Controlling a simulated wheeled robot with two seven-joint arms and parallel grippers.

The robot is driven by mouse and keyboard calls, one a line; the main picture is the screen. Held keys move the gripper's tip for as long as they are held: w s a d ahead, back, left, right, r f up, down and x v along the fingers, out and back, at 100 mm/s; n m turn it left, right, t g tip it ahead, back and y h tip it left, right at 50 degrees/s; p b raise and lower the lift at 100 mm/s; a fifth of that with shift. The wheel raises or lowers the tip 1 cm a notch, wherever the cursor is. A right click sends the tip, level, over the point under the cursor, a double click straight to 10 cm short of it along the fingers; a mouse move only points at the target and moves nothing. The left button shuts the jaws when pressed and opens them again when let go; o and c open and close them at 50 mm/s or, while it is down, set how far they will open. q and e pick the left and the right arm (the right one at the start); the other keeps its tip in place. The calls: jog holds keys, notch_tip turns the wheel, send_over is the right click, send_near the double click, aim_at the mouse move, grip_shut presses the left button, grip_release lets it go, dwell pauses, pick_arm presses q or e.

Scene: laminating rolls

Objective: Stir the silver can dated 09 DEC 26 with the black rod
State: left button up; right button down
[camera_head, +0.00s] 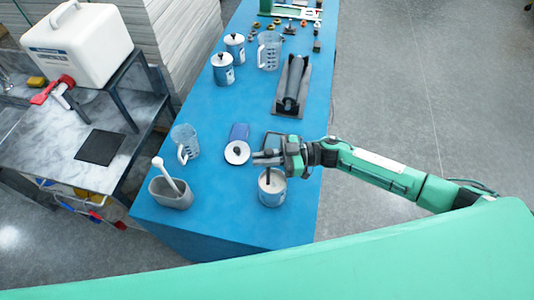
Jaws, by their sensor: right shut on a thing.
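A silver can (272,198) with a pale label stands open near the front right of the blue table; its date is too small to read. My right gripper (264,157) is just above and behind the can's mouth, its arm coming in from the right. It is shut on the black rod (268,178), whose lower part reaches down into the can. The rod's top is hidden by the fingers. My left gripper is not in view.
A measuring jug (185,141) and a grey holder (171,195) with a white stick stand left.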

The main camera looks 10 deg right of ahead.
jog(key=shift+s+d, duration=0.15)
jog(key=shift+d, duration=0.5)
jog(key=shift+a, duration=0.15)
jog(key=shift+r, duration=5.9)
jog(key=shift+r, duration=2)
